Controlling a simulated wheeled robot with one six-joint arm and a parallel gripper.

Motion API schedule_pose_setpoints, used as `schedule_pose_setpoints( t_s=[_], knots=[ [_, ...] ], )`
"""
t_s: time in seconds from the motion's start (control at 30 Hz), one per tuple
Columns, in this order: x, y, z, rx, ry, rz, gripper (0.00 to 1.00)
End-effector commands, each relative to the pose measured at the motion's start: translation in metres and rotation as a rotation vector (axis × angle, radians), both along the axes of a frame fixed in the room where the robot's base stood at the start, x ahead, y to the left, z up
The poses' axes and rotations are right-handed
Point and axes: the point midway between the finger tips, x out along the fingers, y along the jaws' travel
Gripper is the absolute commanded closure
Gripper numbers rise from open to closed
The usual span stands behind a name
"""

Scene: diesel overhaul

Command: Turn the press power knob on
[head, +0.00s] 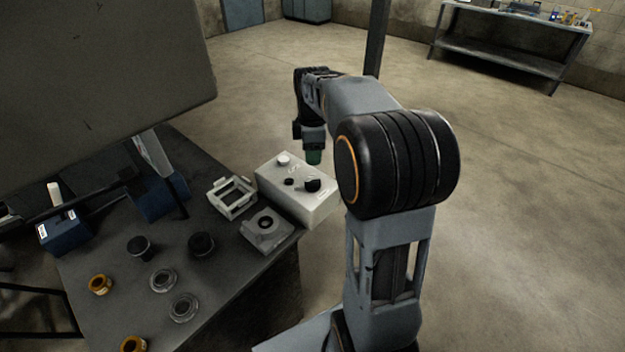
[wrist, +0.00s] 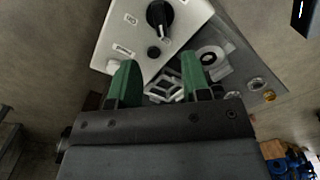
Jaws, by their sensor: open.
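The white control box (head: 290,200) stands on the corner of the dark table and also shows in the wrist view (wrist: 105,40). Its large black knob (head: 312,185) is on top. In the wrist view the knob (wrist: 160,16) has a pale pointer mark, and its upper edge is near the frame's top. I cannot tell its setting. My gripper (head: 314,157) hangs above and behind the box in the head view, apart from the knob. In the wrist view its two green fingers (wrist: 158,78) are spread and empty.
A small black button (head: 289,182) and a white round button (head: 283,159) share the box top. A grey frame (head: 232,197) and a grey block with a hole (head: 265,231) stand beside it. Several rings and caps lie further left. A large grey panel (head: 100,70) overhangs the table.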

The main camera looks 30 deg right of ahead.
Motion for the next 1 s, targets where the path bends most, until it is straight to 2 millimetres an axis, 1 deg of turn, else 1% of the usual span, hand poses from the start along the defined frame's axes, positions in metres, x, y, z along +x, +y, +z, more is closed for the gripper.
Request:
schedule_pose_setpoints(
  t_s=[0.03,0.2,0.3,0.5,0.7,1.0],
  knots=[
    [-0.001,0.000,-0.012,0.001,0.005,0.000,0.56],
    [-0.001,0.000,-0.045,0.000,0.003,-0.001,0.56],
    [-0.001,0.000,-0.062,0.001,0.004,-0.002,0.56],
    [0.000,0.000,-0.088,0.000,0.001,-0.002,0.56],
    [0.000,0.000,-0.100,0.000,0.000,-0.002,0.56],
    [0.000,0.000,-0.102,0.000,-0.001,-0.002,0.56]
  ],
)
